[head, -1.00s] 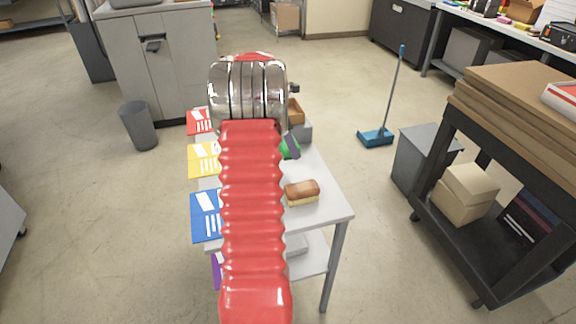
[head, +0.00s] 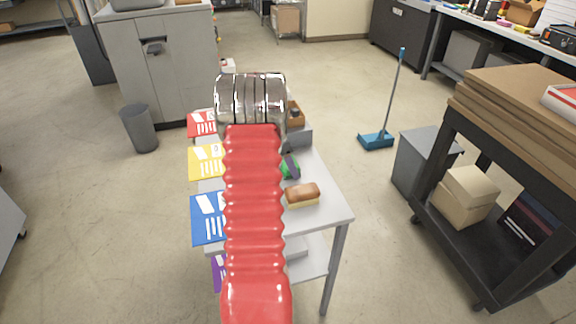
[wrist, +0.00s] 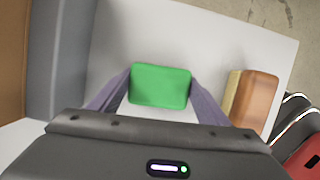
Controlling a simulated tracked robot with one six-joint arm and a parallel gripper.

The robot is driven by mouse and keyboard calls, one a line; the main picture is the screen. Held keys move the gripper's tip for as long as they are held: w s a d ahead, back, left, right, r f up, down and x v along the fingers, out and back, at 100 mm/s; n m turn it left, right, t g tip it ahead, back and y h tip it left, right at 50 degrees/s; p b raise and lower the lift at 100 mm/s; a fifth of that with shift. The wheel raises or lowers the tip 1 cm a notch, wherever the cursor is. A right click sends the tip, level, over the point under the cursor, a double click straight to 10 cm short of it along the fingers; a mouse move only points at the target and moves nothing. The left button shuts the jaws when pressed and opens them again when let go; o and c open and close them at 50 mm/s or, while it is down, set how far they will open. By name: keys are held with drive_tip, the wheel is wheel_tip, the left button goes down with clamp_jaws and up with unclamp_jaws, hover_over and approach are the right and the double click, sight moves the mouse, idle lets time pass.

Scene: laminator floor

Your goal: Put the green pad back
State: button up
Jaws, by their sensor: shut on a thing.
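The green pad (wrist: 160,86) sits between the two fingers of my gripper (wrist: 158,92) in the wrist view, and the gripper is shut on it. The white tabletop shows around and below the pad; I cannot tell whether the pad touches it. In the head view a bit of the green pad (head: 289,170) shows beside a dark finger (head: 293,162), right of my red arm. My arm hides the rest of the gripper and part of the table.
A brown and yellow brush-like block (head: 303,194) lies on the white table (head: 325,207), near the pad. A grey bin (head: 299,135) and a brown box (head: 296,113) stand behind. Red, yellow (head: 205,161) and blue (head: 206,217) cards line the left edge.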

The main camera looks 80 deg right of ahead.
drive_tip(key=o, duration=1.4)
drive_tip(key=v, duration=1.2)
drive_tip(key=shift+w, duration=0.1)
